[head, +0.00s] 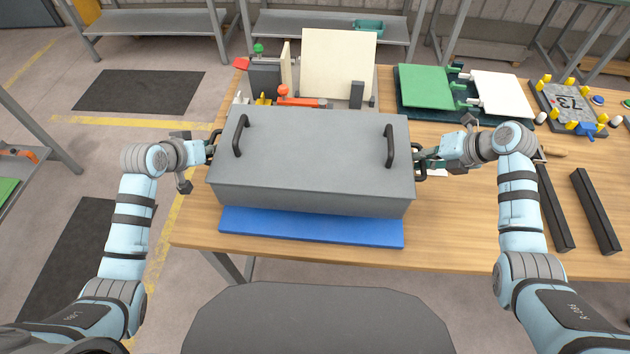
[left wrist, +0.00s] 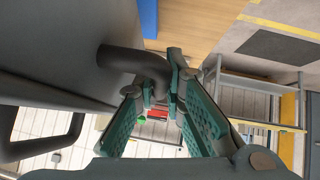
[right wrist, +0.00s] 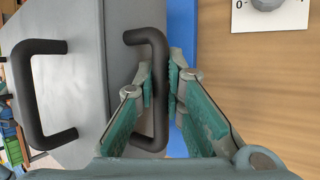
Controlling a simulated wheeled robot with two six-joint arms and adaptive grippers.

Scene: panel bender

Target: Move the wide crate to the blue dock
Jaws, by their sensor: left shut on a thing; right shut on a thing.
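The wide crate (head: 310,150) is a grey lidded box with two black handles on top and one on each end. It is over the blue dock (head: 310,228), a flat blue pad on the table whose front strip shows below the crate. I cannot tell whether the crate touches it. My left gripper (head: 208,150) is shut on the crate's left end handle (left wrist: 135,62). My right gripper (head: 422,160) is shut on the right end handle (right wrist: 150,90). The crate hides the rest of the dock.
Behind the crate stands a fixture with a cream panel (head: 338,65). A green panel (head: 425,86) and a white panel (head: 502,95) lie at back right. Two black bars (head: 596,210) lie on the right of the wooden table (head: 470,225).

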